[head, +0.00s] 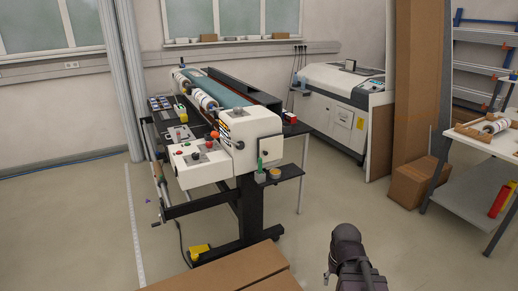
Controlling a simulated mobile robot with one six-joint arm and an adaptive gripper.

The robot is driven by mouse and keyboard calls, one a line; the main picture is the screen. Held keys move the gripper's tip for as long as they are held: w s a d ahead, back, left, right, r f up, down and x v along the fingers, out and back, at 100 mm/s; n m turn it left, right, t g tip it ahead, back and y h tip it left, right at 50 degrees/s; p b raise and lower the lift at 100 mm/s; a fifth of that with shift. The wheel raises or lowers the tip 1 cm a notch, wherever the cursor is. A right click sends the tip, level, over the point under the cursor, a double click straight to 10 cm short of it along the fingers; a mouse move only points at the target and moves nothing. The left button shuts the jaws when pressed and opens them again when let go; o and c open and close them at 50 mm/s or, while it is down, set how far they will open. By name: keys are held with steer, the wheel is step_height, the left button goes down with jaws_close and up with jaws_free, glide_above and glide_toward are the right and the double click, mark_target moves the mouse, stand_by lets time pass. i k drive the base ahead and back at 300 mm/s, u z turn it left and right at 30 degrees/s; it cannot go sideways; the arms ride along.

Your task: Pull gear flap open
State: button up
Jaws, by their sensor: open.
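A long machine with cream end housings, a teal bed and white rollers stands left of centre. On its near right end is a cream square panel (271,147) with a small dark knob, which looks like the gear flap. It appears closed flat against the housing, though it is small in this view. A dark grey part of my arm rises from the bottom edge, right of centre, well apart from the machine. My gripper's fingers do not show.
A small shelf (283,173) with a green item and a small cup juts out below the panel. Cardboard (225,272) lies in the near foreground. A yellow foot pedal (199,250) is on the floor. A cardboard box (410,185) and trolley (470,190) stand right. Floor between is clear.

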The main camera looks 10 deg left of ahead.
mark_target(271, 149)
steer(key=i, duration=1.15)
